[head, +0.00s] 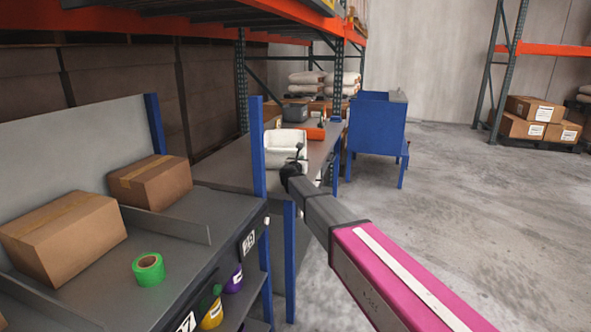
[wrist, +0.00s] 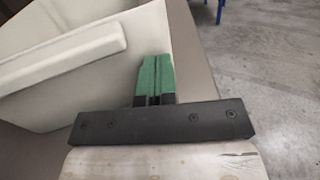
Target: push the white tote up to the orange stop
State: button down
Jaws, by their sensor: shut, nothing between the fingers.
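The white tote (head: 284,150) stands on the grey bench (head: 228,165) behind the blue post in the head view. In the wrist view the tote (wrist: 85,60) fills the upper left, with its rim and side wall showing. The orange stop (head: 316,133) lies on the bench just beyond the tote, to its right. My gripper (head: 300,158) is at the tote's near right side. In the wrist view my gripper (wrist: 155,75) has its green fingers together, beside the tote wall. I cannot tell whether they touch it.
A nearer bench holds two cardboard boxes (head: 62,235) and a roll of green tape (head: 148,269). A blue post (head: 257,150) stands between that bench and the tote. A blue cabinet (head: 376,125) stands beyond the bench. The concrete floor (head: 470,210) at right is clear.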

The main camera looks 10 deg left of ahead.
jog(key=w, duration=0.4)
jog(key=shift+w, duration=0.25)
jog(key=shift+s+d, duration=0.15)
dwell(0.7)
